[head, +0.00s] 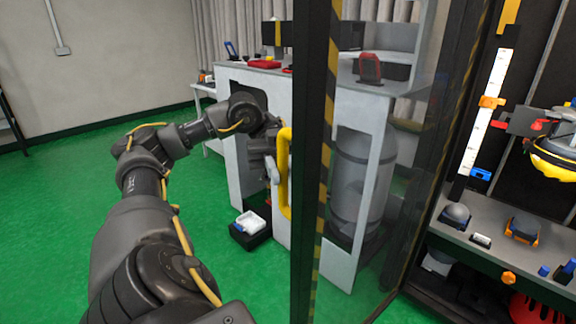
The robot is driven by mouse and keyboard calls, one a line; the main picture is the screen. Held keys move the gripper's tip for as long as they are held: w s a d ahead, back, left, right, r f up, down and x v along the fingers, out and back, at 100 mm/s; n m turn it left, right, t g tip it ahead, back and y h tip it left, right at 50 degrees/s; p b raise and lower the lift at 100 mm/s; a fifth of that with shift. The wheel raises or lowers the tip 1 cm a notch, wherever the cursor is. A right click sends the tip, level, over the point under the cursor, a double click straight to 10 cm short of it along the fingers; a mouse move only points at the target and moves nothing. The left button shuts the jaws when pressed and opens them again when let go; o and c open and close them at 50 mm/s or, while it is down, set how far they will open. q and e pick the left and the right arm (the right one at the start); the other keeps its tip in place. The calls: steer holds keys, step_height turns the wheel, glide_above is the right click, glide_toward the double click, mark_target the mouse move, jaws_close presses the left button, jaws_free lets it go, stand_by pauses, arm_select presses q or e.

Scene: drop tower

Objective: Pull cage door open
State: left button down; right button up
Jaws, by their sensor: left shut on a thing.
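The cage door (310,220) is a clear panel in a black frame with yellow and black stripes. It stands swung out toward me, to the left of the drop tower (491,130). A yellow bar handle (285,185) is on the door's left side. My left gripper (272,168) is shut on the handle; the exact finger contact is partly hidden. My left arm reaches in from the lower left. My right gripper is not in view.
Behind the door stands a grey workbench (262,80) with a grey tank (352,180) beneath. A black box with a white container (251,222) sits on the floor. A shelf (485,250) with helmets and tools is at right. Green floor at left is clear.

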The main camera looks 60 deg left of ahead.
arm_select(q)
steer(key=shift+a, duration=0.15)
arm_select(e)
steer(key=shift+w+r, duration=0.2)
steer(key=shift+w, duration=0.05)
arm_select(q)
steer(key=c, duration=1.4)
jaws_free()
steer(key=shift+s, duration=0.1)
steer(key=shift+f+b, duration=0.1)
steer(key=shift+b, duration=0.2)
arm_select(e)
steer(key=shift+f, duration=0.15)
